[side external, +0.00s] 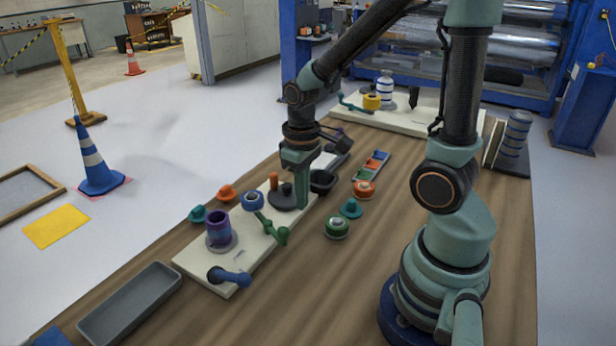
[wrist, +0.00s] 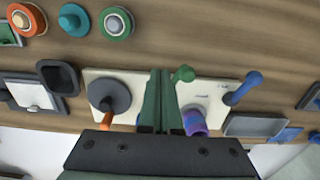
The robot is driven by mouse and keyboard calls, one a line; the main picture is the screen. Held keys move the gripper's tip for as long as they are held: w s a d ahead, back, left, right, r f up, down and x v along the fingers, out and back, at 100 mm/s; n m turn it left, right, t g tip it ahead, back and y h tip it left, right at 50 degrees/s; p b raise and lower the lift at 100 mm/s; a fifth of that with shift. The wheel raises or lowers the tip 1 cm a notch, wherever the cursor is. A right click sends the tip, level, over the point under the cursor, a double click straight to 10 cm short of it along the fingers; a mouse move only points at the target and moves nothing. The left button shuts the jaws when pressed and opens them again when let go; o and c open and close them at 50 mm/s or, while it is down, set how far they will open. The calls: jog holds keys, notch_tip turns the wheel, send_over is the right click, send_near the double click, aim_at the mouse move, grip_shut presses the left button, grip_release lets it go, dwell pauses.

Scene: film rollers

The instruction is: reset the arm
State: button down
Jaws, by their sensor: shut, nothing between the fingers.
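My gripper (side external: 300,203) points down over the cream board (side external: 190,262) on the wooden table. In the wrist view its green fingers (wrist: 160,76) are together with nothing between them. The board carries a dark round plate with an orange peg (side external: 273,182), a purple cylinder (side external: 218,228), a green crank handle (side external: 279,234) and a blue crank handle (side external: 230,276). In the wrist view the fingers are between the dark round plate (wrist: 110,95) and the purple cylinder (wrist: 194,122). I cannot tell whether the fingertips touch the board.
A grey tray (side external: 130,303) lies at the front left. An orange roll (side external: 364,190), a teal knob (side external: 351,208) and a green roll (side external: 337,227) stand right of my gripper. A second cream board (side external: 425,122) with rolls is at the back. The table's right middle is clear.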

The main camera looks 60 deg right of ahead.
jog(key=shift+r, duration=0.1)
jog(key=a+r+t, duration=0.2)
jog(key=r, duration=0.4)
jog(key=a+r+t, duration=0.2)
jog(key=r+t, duration=0.1)
jog(key=r, duration=0.4)
jog(key=shift+s+a+r+t, duration=0.2)
jog(key=shift+a+t, duration=0.1)
jog(key=shift+a, duration=0.1)
dwell(0.8)
